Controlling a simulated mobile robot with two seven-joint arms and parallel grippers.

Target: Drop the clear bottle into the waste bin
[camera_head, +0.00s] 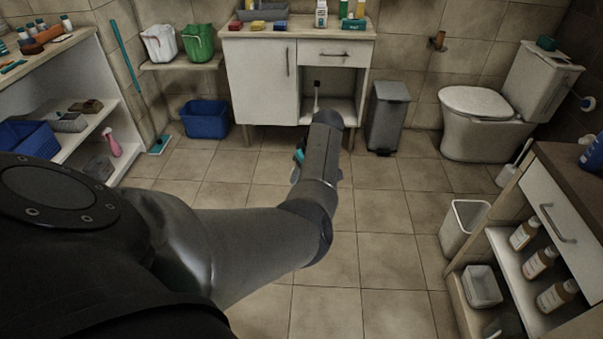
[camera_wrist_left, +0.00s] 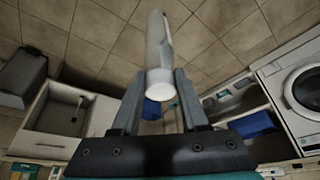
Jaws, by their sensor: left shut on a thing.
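My left gripper (camera_wrist_left: 156,84) is shut on a pale, whitish see-through bottle (camera_wrist_left: 157,42), which sticks out beyond the fingers in the left wrist view. In the head view my left arm reaches forward over the floor and hides the gripper's fingers and the bottle. A grey lidded bin (camera_head: 388,116) stands on the floor right of the cabinet, its lid down; a dark grey bin (camera_wrist_left: 22,82) shows at the left of the wrist view. A white open-topped bin (camera_head: 463,226) stands on the floor at the right, beside the shelf unit. My right gripper is in neither view.
A white cabinet (camera_head: 262,82) with an open lower bay stands at the back wall. A toilet (camera_head: 482,132) stands back right, a blue tub (camera_head: 205,119) back left. Shelving (camera_head: 88,122) is at the left, a shelf unit with bottles (camera_head: 541,262) right. The middle floor is clear.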

